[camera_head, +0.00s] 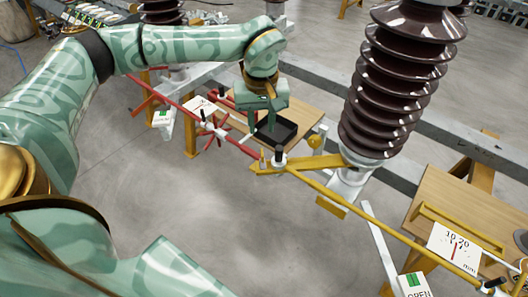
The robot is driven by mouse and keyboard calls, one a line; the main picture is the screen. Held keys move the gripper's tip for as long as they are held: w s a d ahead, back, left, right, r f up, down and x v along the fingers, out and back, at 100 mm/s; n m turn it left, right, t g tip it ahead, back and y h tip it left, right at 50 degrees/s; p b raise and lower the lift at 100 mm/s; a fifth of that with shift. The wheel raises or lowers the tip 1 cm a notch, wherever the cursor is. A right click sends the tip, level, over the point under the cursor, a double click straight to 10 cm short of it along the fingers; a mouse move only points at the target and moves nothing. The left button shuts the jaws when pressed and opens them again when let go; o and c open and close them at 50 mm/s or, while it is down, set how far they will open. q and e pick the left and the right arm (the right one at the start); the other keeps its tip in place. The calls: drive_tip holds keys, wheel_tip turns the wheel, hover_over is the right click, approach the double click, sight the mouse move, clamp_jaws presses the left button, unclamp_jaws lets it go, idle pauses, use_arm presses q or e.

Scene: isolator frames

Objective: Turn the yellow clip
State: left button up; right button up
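A small yellow upright piece (262,159) stands at the joint of the red and yellow rods, beside a black-topped post (279,155). A round yellow knob (315,141) sits to its right, near the insulator's foot. I cannot tell which of these is the yellow clip. My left gripper (271,124) points down over a black open tray (283,138), behind and above that joint, apart from both yellow pieces. Its fingers are small and partly merge with the tray, so their opening is unclear. My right gripper is not in view.
A large brown ribbed insulator (400,85) rises right of the gripper. The long red rod (172,102) and yellow rod (345,207) cross the scene diagonally. A wooden board (303,117) carries the tray. Grey floor is clear at lower centre.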

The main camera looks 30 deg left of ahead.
sight(262, 153)
use_arm(q)
wheel_tip(262, 153, down, 10)
drive_tip(key=shift+r+b, duration=0.1)
drive_tip(key=shift+b, duration=1)
drive_tip(key=shift+c, duration=0.3)
clamp_jaws()
